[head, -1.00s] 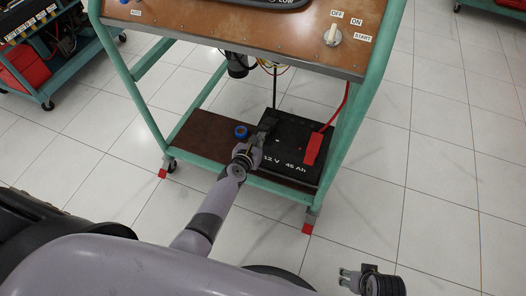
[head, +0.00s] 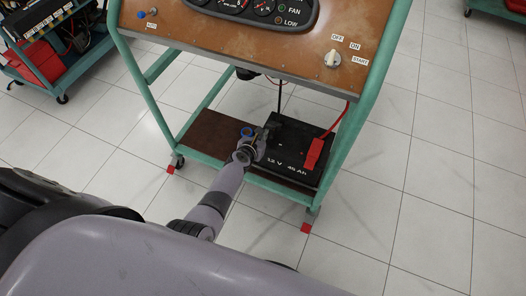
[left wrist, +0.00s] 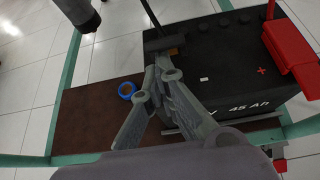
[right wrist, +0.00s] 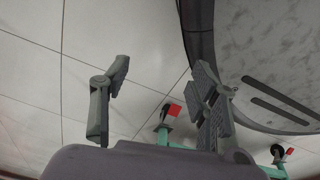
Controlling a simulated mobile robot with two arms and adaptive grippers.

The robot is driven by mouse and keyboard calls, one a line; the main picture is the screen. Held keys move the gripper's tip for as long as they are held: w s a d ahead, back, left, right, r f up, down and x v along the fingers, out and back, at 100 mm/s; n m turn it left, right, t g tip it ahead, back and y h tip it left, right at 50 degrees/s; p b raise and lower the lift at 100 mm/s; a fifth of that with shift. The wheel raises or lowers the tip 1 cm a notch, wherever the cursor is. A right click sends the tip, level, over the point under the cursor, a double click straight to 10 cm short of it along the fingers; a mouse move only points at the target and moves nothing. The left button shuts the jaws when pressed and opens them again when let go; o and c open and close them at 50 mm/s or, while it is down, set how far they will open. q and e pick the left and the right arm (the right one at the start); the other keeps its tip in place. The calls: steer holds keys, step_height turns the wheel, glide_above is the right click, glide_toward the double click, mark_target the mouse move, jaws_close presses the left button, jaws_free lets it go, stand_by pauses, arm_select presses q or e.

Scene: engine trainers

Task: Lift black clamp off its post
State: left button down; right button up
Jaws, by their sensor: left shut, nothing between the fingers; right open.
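The battery (head: 290,160) is a black box on the lower shelf of the trainer, marked 12 V 45 Ah. The black clamp (head: 271,127) is at its back left corner, small and dark against the battery. In the left wrist view the clamp (left wrist: 164,43) sits at the end of a black cable, beside a brownish spot on the battery top. My left gripper (head: 257,149) is shut and empty, its fingertips (left wrist: 160,70) just in front of the clamp; I cannot tell whether they touch. My right gripper (right wrist: 160,78) is open and empty, away from the battery.
A red clamp cover (left wrist: 287,45) with a red cable is on the battery's right side. A blue ring (left wrist: 127,90) lies on the brown shelf (left wrist: 80,125) left of the gripper. The green frame posts and the panel (head: 260,40) above bound the space.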

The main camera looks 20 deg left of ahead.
mark_target(269, 126)
arm_select(q)
steer(key=shift+g, duration=0.9)
steer(key=shift+w+d+r+p, duration=0.3)
steer(key=shift+w+r+p, duration=0.6)
steer(key=shift+p, duration=0.9)
steer(key=shift+w+d+r+p, duration=0.25)
steer(key=shift+w+r+p, duration=0.35)
steer(key=shift+r+p, duration=0.9)
steer(key=shift+w+p, duration=0.4)
steer(key=shift+w, duration=0.2)
steer(key=shift+w+r, duration=0.2)
steer(key=shift+w, duration=0.05)
arm_select(e)
steer(key=s+d+r, duration=0.1)
steer(key=s+d, duration=0.1)
steer(key=s, duration=0.8)
steer(key=shift+r+g, duration=0.3)
steer(key=shift+g, duration=0.1)
